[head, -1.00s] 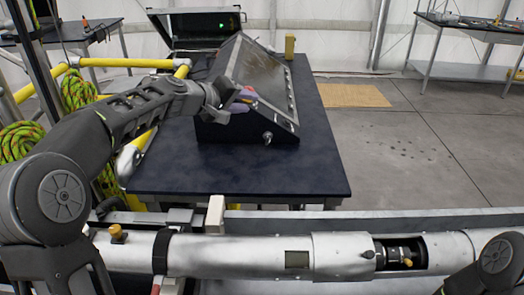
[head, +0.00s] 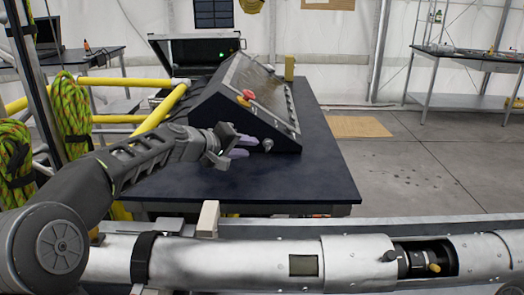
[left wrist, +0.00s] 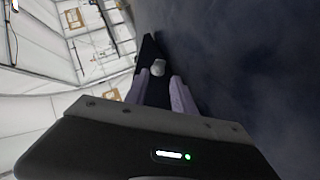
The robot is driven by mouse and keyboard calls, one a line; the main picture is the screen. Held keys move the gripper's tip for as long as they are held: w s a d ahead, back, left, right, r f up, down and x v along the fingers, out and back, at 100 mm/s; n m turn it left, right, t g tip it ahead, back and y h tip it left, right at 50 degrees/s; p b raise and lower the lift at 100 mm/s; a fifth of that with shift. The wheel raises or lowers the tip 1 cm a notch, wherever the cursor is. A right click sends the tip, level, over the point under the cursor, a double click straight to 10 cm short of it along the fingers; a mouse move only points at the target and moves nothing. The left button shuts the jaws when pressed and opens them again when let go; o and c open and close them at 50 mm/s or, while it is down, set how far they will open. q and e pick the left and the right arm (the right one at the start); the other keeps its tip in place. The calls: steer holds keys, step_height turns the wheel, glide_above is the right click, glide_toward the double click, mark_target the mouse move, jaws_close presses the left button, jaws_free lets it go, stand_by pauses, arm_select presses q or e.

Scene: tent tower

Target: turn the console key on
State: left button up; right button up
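The dark console (head: 212,103) with its sloped panel stands on the dark table. The key (head: 268,145), a small light knob, sits low on the console's near side face. It also shows in the left wrist view (left wrist: 158,68), beyond and between the fingertips. My left gripper (head: 246,147) is open, its two purple fingers pointing right toward the key, a short gap away. In the left wrist view the fingers (left wrist: 157,90) are apart with nothing between them. The key's exact turn angle is too small to tell. My right gripper is not in view.
A red button (head: 248,94) sits on the console's left edge, above the gripper. An open case (head: 200,50) with a green light stands behind. Yellow rails (head: 160,108) are at left. The table's front (head: 290,185) is clear. A silver tube (head: 220,262) lies nearest.

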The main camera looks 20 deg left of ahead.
mark_target(267, 148)
arm_select(q)
steer(key=p+x, duration=0.1)
steer(key=x, duration=0.6)
steer(key=shift+w+d+f, duration=0.15)
steer(key=shift+w+f, duration=0.05)
steer(key=shift+w, duration=0.15)
steer(key=shift+c, duration=0.5)
jaws_close()
